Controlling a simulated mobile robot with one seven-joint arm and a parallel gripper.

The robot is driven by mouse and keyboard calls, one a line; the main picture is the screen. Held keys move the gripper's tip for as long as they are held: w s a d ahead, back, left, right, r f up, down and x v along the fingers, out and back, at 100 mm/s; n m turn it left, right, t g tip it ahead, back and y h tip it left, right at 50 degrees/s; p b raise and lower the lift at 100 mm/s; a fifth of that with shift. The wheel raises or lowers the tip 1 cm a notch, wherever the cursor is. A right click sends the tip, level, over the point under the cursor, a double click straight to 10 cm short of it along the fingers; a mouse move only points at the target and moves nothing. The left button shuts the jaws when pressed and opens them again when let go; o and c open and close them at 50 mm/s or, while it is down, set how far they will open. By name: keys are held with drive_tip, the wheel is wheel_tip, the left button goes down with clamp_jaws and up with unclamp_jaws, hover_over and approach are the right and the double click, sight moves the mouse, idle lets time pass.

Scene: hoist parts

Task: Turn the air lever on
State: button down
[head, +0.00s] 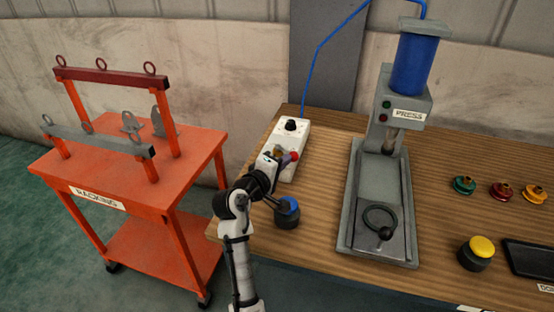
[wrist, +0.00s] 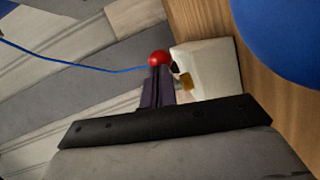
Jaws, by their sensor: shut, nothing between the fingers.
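The white air unit (head: 286,172) stands on the wooden bench with a black knob (head: 290,125) on top and a blue hose leading up from it. The lever's red ball end (head: 295,156) shows beside my gripper (head: 285,159). In the wrist view the red ball (wrist: 159,57) lies at the tips of my dark fingers (wrist: 158,75); I cannot tell whether they touch it. The fingers are together with nothing between them. The white body (wrist: 215,62) and a brass fitting (wrist: 186,82) show right of the fingers. The lever's stem is mostly hidden.
A blue button (head: 288,206) sits close under my wrist. The grey press (head: 350,200) stands to the right, with a yellow button (head: 482,247) and several coloured parts beyond. The orange racking cart (head: 130,215) is at left. A large blue rounded shape (wrist: 285,35) fills the wrist view's upper right.

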drive_tip(key=shift+w+d+p, duration=0.25)
drive_tip(key=shift+d+p, duration=0.25)
drive_tip(key=shift+d, duration=0.7)
